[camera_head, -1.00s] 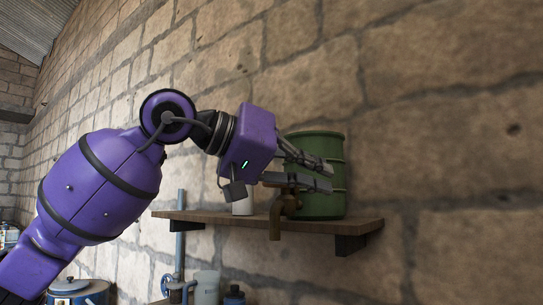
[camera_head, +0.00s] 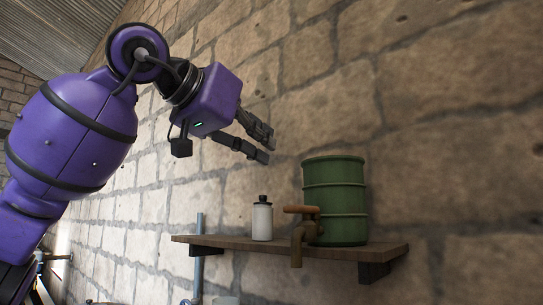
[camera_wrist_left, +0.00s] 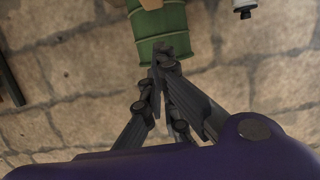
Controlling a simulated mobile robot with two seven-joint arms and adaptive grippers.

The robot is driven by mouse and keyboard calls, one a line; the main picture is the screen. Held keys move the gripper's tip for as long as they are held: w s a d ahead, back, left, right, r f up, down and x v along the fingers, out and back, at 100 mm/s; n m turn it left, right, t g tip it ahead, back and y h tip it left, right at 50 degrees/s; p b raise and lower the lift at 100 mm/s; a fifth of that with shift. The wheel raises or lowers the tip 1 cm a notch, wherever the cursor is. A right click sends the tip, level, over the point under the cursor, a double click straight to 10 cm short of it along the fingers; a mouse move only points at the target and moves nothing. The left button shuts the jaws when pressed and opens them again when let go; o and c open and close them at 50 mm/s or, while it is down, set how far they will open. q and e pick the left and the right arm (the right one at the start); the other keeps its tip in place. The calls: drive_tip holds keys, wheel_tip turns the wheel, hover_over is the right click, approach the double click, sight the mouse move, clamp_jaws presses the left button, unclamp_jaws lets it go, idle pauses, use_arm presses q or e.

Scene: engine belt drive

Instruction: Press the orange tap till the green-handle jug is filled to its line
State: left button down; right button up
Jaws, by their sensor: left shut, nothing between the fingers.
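The brownish-orange tap (camera_head: 298,238) sticks out from the front of a green drum (camera_head: 335,200) on a wall shelf. Its lever lies across the top of the spout. My left gripper (camera_head: 268,149) is in the air above and left of the tap and drum, apart from both. Its fingers are shut with nothing between them. In the left wrist view the fingertips (camera_wrist_left: 160,68) overlap the lower edge of the drum (camera_wrist_left: 163,28) in the picture. I cannot make out the green-handle jug or its line; the space far below the tap is outside the head view.
A wooden shelf (camera_head: 225,243) on dark brackets carries the drum and a white bottle (camera_head: 262,222) with a dark cap. A blue-grey pipe (camera_head: 198,262) stands below the shelf's left end. A stone wall (camera_head: 450,130) lies behind. The air right of the drum is clear.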

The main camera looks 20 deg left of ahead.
use_arm(q)
hover_over(302, 210)
drive_tip(key=a, duration=0.2)
drive_tip(key=shift+d+f, duration=0.2)
drive_tip(key=shift+f, duration=1.9)
drive_tip(key=shift+s+a+f, duration=0.1)
drive_tip(key=shift+s+f, duration=0.05)
drive_tip(key=shift+f, duration=0.35)
drive_tip(key=shift+s+a+f, duration=0.1)
drive_tip(key=shift+s+f, duration=0.05)
drive_tip(key=shift+f, duration=0.3)
drive_tip(key=shift+w+d, duration=0.1)
drive_tip(key=shift+f, duration=0.1)
